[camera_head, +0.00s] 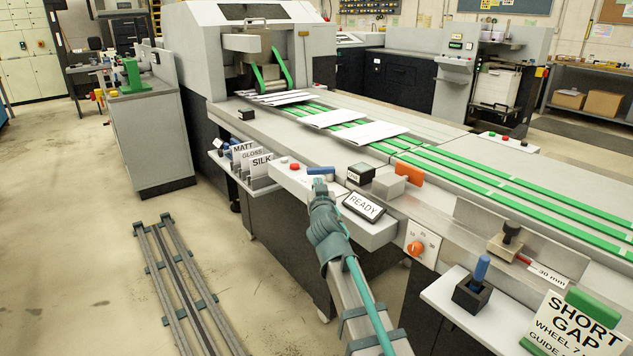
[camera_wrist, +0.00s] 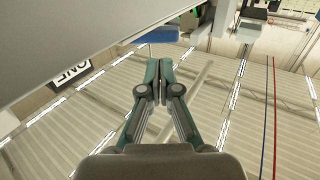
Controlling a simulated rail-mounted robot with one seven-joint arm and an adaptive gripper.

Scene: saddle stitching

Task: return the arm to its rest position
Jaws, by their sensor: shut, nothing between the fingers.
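My gripper (camera_head: 319,186) is at the end of my arm, over the front ledge of the stitching machine in the head view. In the wrist view my gripper (camera_wrist: 159,66) has its two fingers together at the tips, with nothing between them. The wrist camera looks up past the fingers toward the ceiling. A blue block (camera_head: 321,171) lies on the ledge just behind the fingertips in the head view. Whether the fingers touch it cannot be told.
A READY sign (camera_head: 363,206) and a black box (camera_head: 361,173) stand right of my gripper. Paper samples (camera_head: 255,164) stand in a rack to its left. The orange knob (camera_head: 415,248) is on the front panel. Floor rails (camera_head: 180,280) lie at lower left, with open floor around them.

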